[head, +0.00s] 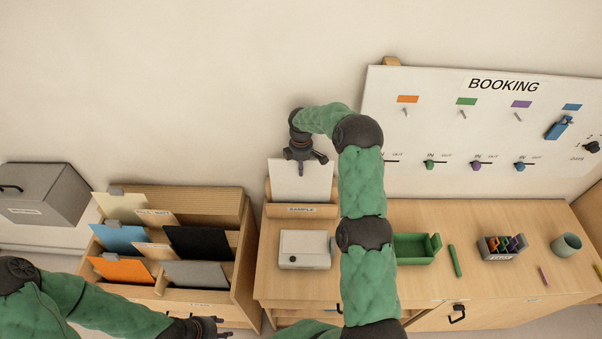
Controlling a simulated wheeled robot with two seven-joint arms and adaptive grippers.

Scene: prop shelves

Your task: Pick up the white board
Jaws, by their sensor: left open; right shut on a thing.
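The white board (300,184) stands upright in the wooden holder labelled SAMPLE (276,211) on the cabinet top. My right gripper (305,165) reaches down over its upper edge and is shut on it. The board's lower edge is hidden by the holder's front, so I cannot tell whether it is lifted. My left gripper (212,327) is open and empty, low in the picture, in front of the board rack (247,260).
The rack holds cream, blue (118,238), orange (122,270), black (200,243) and grey boards. A white box (304,249), a green tray (412,249), a pen holder (502,246) and a cup (566,245) stand on the cabinet. The booking panel (430,170) rises behind.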

